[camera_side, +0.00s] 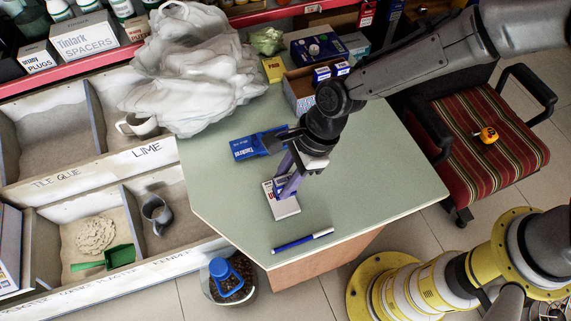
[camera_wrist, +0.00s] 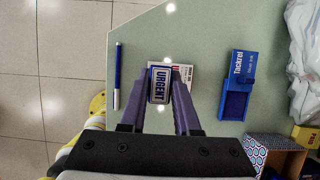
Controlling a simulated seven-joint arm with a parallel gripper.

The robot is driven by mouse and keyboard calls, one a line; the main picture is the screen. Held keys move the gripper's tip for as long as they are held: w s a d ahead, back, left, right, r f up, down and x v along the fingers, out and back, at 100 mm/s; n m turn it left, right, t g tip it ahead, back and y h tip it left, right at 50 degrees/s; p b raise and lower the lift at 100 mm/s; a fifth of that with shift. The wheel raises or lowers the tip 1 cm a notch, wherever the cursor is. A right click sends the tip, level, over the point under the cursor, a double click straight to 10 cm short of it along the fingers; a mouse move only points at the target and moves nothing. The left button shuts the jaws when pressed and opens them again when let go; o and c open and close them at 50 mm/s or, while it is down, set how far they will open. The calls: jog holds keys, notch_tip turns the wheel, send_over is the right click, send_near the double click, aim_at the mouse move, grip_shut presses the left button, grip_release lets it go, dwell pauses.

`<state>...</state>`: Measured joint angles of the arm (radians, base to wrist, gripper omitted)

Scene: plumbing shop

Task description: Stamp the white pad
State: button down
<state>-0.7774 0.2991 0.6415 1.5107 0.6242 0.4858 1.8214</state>
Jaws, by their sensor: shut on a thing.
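My gripper (camera_side: 285,187) is shut on a stamp with a blue "URGENT" label, seen in the wrist view (camera_wrist: 159,86) between the fingertips. The white pad (camera_side: 287,209) lies on the green table under the gripper, partly hidden by the fingers and stamp. In the wrist view the pad (camera_wrist: 185,76) shows red print along one edge, behind and to the right of the stamp. I cannot tell whether the stamp touches the pad. A blue ink pad (camera_side: 246,149) lies open behind the gripper; its dark face also shows in the wrist view (camera_wrist: 235,105).
A blue marker (camera_side: 302,241) lies near the table's front edge. A cardboard box (camera_side: 296,88), small boxes and a big white plastic bag (camera_side: 195,75) crowd the back. The table (camera_side: 385,185) is clear on the right.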

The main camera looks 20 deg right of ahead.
send_over(285, 206)
jog(key=shift+f, duration=2.85)
jog(key=shift+f, duration=0.75)
jog(key=shift+r, duration=3.1)
